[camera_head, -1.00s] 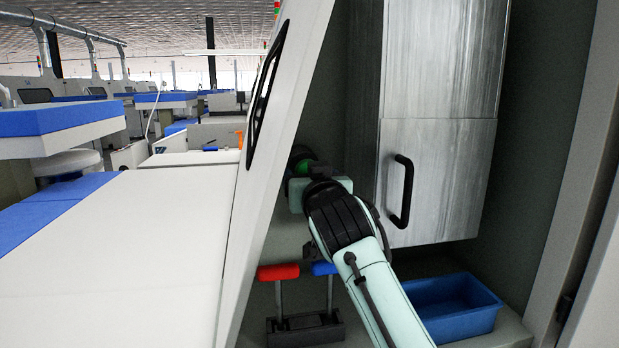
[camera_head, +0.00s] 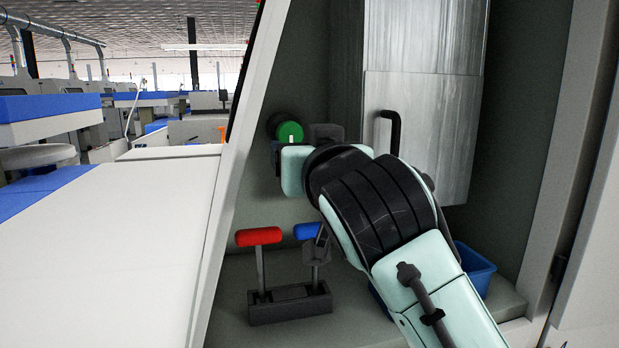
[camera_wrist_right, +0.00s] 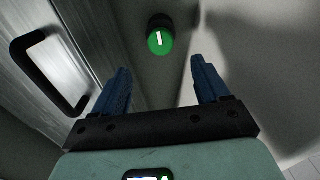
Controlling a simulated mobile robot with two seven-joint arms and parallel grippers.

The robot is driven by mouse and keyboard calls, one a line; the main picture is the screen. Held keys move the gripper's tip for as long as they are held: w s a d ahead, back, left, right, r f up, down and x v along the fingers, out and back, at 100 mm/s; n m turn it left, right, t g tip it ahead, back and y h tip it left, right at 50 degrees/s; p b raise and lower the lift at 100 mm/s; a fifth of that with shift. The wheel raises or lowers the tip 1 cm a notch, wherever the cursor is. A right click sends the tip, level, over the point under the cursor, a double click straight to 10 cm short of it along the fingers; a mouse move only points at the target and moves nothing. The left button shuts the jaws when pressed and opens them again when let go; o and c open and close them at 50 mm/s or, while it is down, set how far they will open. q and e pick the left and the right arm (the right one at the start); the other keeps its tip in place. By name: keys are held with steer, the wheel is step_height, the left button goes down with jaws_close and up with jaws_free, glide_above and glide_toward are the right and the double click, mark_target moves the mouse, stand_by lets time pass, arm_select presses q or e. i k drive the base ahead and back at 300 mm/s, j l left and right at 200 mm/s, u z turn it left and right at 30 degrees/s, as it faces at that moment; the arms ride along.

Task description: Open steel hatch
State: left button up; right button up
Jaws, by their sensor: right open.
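The steel hatch (camera_head: 425,125) is a brushed-metal front with a black bar handle (camera_head: 391,120) at its left. My arm covers its lower left part in the head view. In the right wrist view the hatch (camera_wrist_right: 75,35) and its handle (camera_wrist_right: 42,70) are at the left. My right gripper (camera_wrist_right: 161,66) is open and empty there, its two blue fingers apart. The handle is outside the fingers, to their left. My left gripper is not in view.
A green knob (camera_head: 289,132) is on the cabinet wall left of the hatch; it shows beyond the fingers in the wrist view (camera_wrist_right: 160,40). A red lever (camera_head: 258,237) and a blue lever (camera_head: 307,231) stand below. A blue bin (camera_head: 473,270) is partly behind my arm.

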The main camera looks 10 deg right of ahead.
mark_target(428, 121)
steer(key=k, duration=1)
